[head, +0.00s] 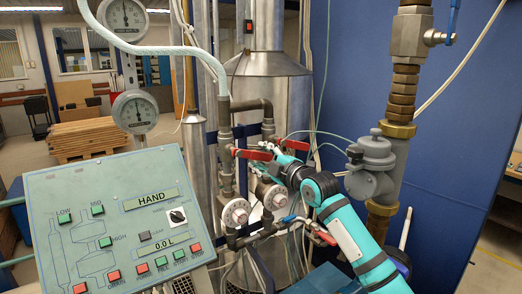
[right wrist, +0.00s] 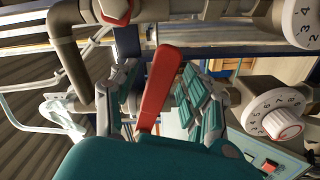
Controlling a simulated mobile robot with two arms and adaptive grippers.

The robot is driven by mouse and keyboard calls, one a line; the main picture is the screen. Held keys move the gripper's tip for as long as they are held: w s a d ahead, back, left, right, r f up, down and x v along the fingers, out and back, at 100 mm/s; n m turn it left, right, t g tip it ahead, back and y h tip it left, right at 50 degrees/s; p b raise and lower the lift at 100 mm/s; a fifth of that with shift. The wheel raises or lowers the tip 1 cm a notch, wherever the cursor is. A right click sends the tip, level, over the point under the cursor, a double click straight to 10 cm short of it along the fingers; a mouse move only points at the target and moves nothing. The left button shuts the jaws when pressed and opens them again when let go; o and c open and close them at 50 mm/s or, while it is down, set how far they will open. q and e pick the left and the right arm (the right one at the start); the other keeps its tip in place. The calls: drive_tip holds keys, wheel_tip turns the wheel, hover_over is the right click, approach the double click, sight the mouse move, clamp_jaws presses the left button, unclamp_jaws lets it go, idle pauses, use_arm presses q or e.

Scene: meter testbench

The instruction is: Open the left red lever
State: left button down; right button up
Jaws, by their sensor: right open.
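The left red lever (head: 252,155) sits on a grey pipe valve right of the control panel in the head view. A second red lever (head: 295,145) is just to its right. My right gripper (head: 264,148) reaches in from the right at the left lever. In the right wrist view, a red lever (right wrist: 160,88) lies between the two spread fingers of my right gripper (right wrist: 160,95), which are open on either side of it. Finger contact with the lever cannot be made out. The left lever's right end is partly hidden by the gripper in the head view. My left gripper is not in view.
The control panel (head: 120,225) stands at the left front, with gauges (head: 133,111) behind it. White numbered dials (head: 235,212) sit below the levers. A thick pipe with a grey meter (head: 372,152) stands close to my right arm. Thin cables hang around the pipes.

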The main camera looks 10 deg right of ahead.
drive_tip(key=shift+w+a, duration=0.1)
drive_tip(key=shift+w, duration=0.2)
drive_tip(key=shift+c, duration=0.4)
clamp_jaws()
drive_tip(key=shift+w+a+f, duration=0.1)
drive_tip(key=shift+w+f, duration=0.1)
drive_tip(key=shift+w, duration=0.05)
